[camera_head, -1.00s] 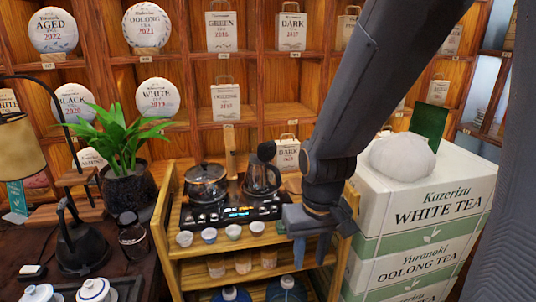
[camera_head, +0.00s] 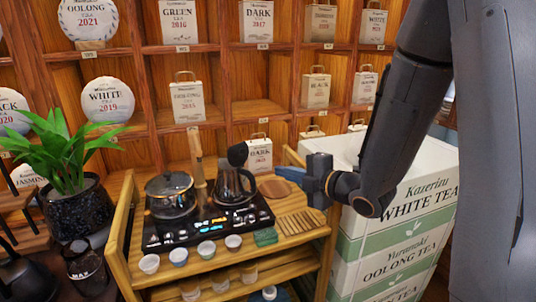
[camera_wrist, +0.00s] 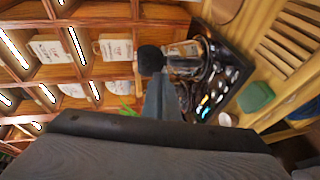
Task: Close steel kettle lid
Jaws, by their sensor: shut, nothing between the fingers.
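The steel kettle (camera_head: 232,191) stands on the black stove at the right of a lidded pot. Its round dark lid (camera_head: 238,154) stands up, tilted open above the kettle's rim. My gripper (camera_head: 316,182) is shut and empty, to the right of the kettle and apart from it. In the wrist view my shut fingers (camera_wrist: 160,96) point up the picture toward the dark round lid (camera_wrist: 150,60).
The black stove (camera_head: 160,237) sits on a wooden cart (camera_head: 131,262) with several small cups along its front. A lidded pot (camera_head: 170,196) is left of the kettle. A wooden slatted rack (camera_head: 300,222) and a green block (camera_head: 265,237) lie to the right. White tea boxes (camera_head: 400,215) stand beside the cart.

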